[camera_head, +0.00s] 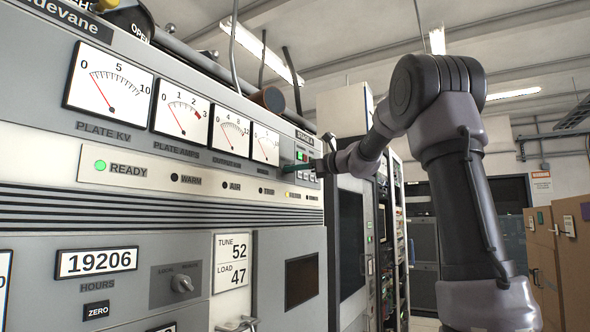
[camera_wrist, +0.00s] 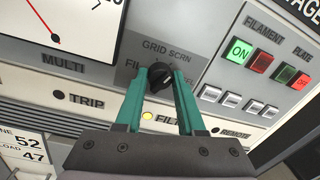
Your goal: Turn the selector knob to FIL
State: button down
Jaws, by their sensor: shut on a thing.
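The selector knob (camera_wrist: 159,77) is black and round, on a dark grey panel marked "GRID", "SCRN" and "FIL", partly hidden, in the wrist view. My gripper (camera_wrist: 160,85) has two green fingers, one on each side of the knob, shut on it. The fingers and knob cover part of the labels, and I cannot tell which mark the knob points to. In the head view my gripper (camera_head: 290,168) reaches the right end of the meter panel, and the knob is hidden there.
Right of the knob are a lit green ON button (camera_wrist: 239,51), a red button (camera_wrist: 260,62) and a row of pale buttons (camera_wrist: 231,99). The MULTI meter (camera_wrist: 62,28) is left of it. A yellow lamp (camera_wrist: 148,115) glows below. A local/remote knob (camera_head: 181,284) sits lower left.

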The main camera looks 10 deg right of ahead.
jog(key=n, duration=1.5)
jog(key=n+y, duration=0.1)
jog(key=n, duration=0.7)
jog(key=shift+d+f+g, duration=0.1)
jog(key=shift+f+g, duration=0.25)
jog(key=shift+g, duration=0.05)
jog(key=shift+n, duration=0.4)
jog(key=c, duration=0.5)
grip_release()
